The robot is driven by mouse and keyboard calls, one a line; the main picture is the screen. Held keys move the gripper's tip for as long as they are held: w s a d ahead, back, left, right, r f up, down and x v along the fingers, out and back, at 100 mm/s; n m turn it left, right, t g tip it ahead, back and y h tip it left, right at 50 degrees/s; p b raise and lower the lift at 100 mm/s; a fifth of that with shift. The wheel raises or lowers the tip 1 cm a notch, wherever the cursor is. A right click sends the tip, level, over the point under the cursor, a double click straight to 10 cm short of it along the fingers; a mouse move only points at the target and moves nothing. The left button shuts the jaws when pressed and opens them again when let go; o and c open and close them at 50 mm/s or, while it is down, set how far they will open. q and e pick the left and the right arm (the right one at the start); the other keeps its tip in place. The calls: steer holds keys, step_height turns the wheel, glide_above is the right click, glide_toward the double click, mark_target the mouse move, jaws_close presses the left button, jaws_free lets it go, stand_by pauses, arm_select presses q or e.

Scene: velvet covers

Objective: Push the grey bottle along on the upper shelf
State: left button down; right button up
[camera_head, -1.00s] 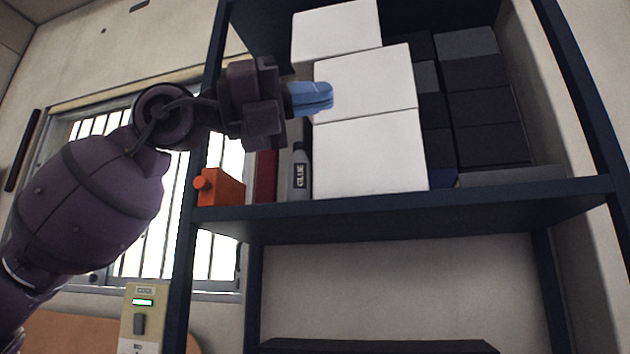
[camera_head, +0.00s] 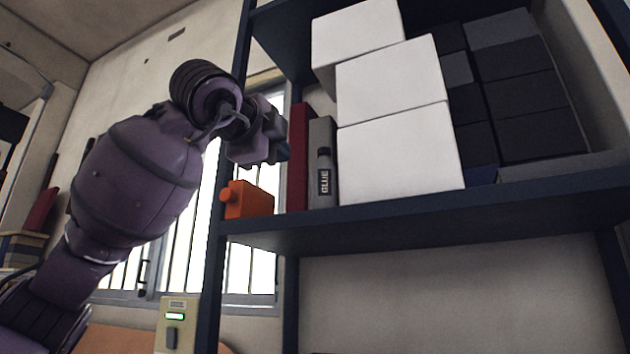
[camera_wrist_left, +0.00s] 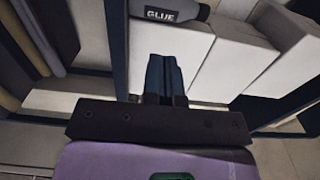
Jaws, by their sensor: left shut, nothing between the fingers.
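The grey bottle (camera_head: 324,178), with a dark GLUE label, stands upright on the upper shelf (camera_head: 400,216), just left of the white boxes. In the left wrist view the bottle (camera_wrist_left: 173,12) shows at the top edge, beyond the fingertips and apart from them. My left gripper (camera_head: 284,150) is at the shelf's left end, left of the bottle and a little above the orange bottle in the picture. Its blue fingers are mostly hidden in the head view. In the left wrist view the left gripper (camera_wrist_left: 163,62) is shut and empty. My right gripper is not in view.
A red book (camera_head: 298,160) and a grey upright book or box (camera_head: 320,132) stand behind the grey bottle. White boxes (camera_head: 400,155) are stacked directly right of it, with dark boxes (camera_head: 520,95) farther right.

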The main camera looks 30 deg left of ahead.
mark_target(319, 185)
arm_select(q)
steer(key=w+p, duration=0.1)
steer(key=w, duration=0.3)
steer(key=w+p, duration=0.1)
steer(key=w, duration=0.3)
steer(key=w+p, duration=0.1)
steer(key=w, duration=0.3)
steer(key=shift+w+a+r+p, duration=0.1)
steer(key=shift+w+a+p, duration=0.15)
steer(key=shift+a+p, duration=0.05)
steer(key=shift+w, duration=0.7)
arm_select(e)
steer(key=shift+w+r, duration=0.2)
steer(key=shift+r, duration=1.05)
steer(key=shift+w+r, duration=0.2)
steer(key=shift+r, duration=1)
